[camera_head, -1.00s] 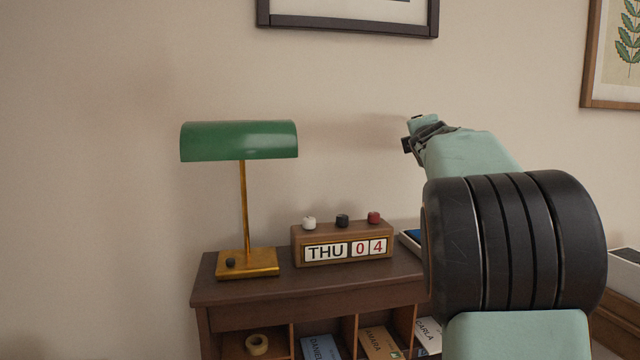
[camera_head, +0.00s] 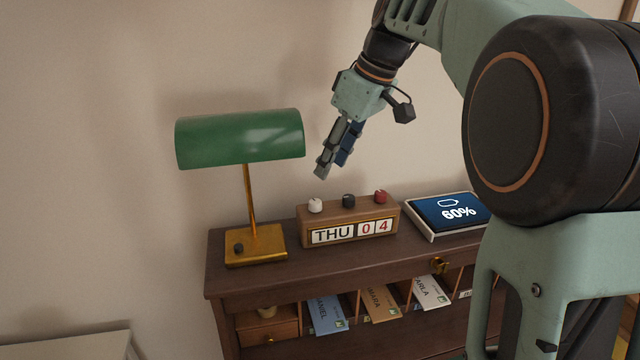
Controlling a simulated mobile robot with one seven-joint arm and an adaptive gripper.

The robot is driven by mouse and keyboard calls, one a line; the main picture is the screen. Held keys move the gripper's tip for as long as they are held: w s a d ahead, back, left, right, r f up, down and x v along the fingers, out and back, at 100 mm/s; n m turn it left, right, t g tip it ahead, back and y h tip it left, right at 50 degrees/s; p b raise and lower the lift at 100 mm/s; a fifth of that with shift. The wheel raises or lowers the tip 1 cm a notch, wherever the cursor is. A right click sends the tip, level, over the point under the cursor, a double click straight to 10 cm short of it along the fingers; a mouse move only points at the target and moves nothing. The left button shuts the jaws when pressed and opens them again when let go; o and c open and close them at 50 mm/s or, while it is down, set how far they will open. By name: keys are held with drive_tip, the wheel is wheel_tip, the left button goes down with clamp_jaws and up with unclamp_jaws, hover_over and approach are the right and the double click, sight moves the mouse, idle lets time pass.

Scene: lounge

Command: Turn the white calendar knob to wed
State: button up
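The wooden calendar (camera_head: 310,226) stands on top of the dark wooden desk unit and reads THU 0 4. The white knob (camera_head: 315,205) is at the left end of its top. A black knob (camera_head: 348,200) and a red knob (camera_head: 380,196) stand to its right. My gripper (camera_head: 328,172) points down above the calendar, a little above the white knob and apart from it. Its fingers look close together from this side, and I cannot tell whether there is a gap between them. Nothing shows between them.
A green lamp (camera_head: 240,138) with a brass base stands left of the calendar. A tablet (camera_head: 452,212) showing 60% lies to the right, partly behind my arm. The dark desk top (camera_head: 345,262) is clear in front. Labelled envelopes (camera_head: 328,314) sit in compartments below.

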sight(315, 201)
drive_tip(key=x, duration=1)
drive_tip(key=shift+f, duration=0.3)
clamp_jaws()
drive_tip(key=shift+w+d+n+g, duration=0.15)
drive_tip(key=shift+n+g, duration=0.25)
drive_tip(key=shift+n, duration=0.8)
drive_tip(key=shift+n+g+y+p, duration=0.3)
drive_tip(key=shift+n+g+p, duration=0.25)
drive_tip(key=shift+n, duration=0.75)
unclamp_jaws()
